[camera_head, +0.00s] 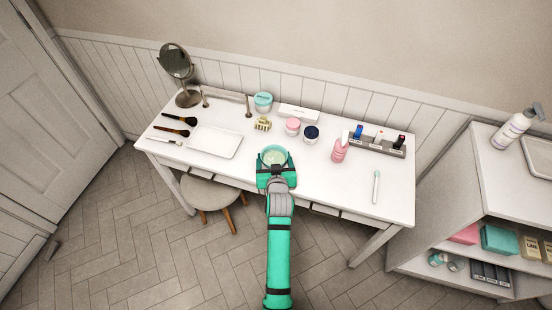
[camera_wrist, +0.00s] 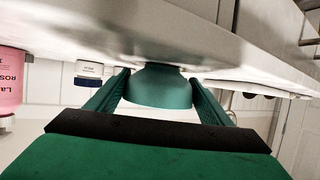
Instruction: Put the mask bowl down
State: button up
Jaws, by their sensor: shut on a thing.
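The mask bowl (camera_head: 274,155) is a small teal bowl with pale green contents, at the front middle of the white vanity table (camera_head: 325,190). My gripper (camera_head: 275,167) reaches in from the front and is shut on the bowl. The wrist view, which shows the scene upside down, has the bowl (camera_wrist: 160,86) between the two green fingers, with its narrow base facing the tabletop (camera_wrist: 230,52). The base is at or very close to the surface; I cannot tell whether it touches. The bowl looks level.
A white tray (camera_head: 214,141) lies left of the bowl. A gold hair clip (camera_head: 262,124), pink jar (camera_head: 292,127) and dark-lidded jar (camera_head: 311,133) stand behind. A pink bottle (camera_head: 339,152) is at right. The tabletop right of the bowl, towards the front, is clear.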

jog(key=o, duration=1.2)
jog(key=shift+d, duration=0.15)
